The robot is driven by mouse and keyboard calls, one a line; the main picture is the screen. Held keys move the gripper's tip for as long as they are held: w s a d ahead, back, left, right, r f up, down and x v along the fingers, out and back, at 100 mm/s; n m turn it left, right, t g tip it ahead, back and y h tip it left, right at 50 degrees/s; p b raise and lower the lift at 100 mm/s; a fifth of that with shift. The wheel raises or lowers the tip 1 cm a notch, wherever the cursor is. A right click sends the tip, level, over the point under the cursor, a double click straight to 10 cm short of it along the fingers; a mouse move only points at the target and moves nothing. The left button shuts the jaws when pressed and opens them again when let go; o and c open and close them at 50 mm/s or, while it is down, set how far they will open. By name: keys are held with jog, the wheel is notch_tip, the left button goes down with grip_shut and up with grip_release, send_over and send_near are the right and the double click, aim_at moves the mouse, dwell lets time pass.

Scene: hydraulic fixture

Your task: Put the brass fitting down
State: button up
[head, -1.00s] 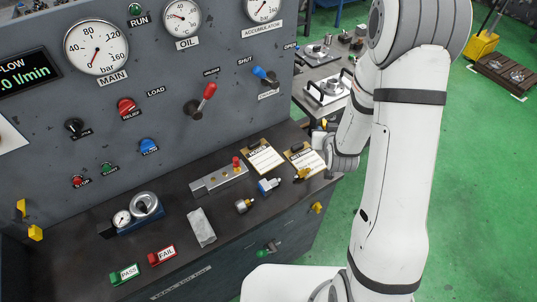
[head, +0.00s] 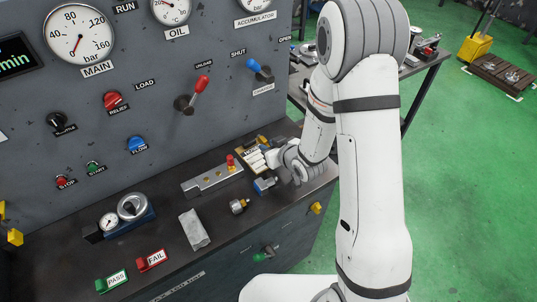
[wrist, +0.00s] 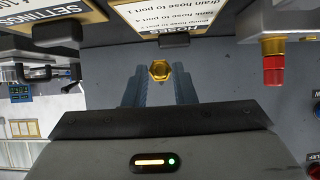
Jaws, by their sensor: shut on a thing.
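In the wrist view the brass fitting (wrist: 160,71) shows as a hexagonal end between the tips of my gripper (wrist: 160,84). My gripper is shut on it, with a dark blue-grey finger on each side. In the head view my gripper (head: 273,157) is over the far right part of the bench, beside the clipboards. My wrist covers much of that spot, and I cannot clearly make out the held fitting there. I cannot tell whether the fitting touches anything below.
A grey manifold block (head: 213,181) with a red-capped fitting stands left of my gripper. A blue-bodied part (head: 264,184) and another metal-and-brass part (head: 239,206) lie nearer. A clipboard (wrist: 158,14) shows close in the wrist view. The gauge panel (head: 150,90) rises behind the bench.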

jog(key=shift+f, duration=2.15)
jog(key=shift+f, duration=0.2)
jog(key=o, duration=1)
jog(key=shift+r, duration=0.1)
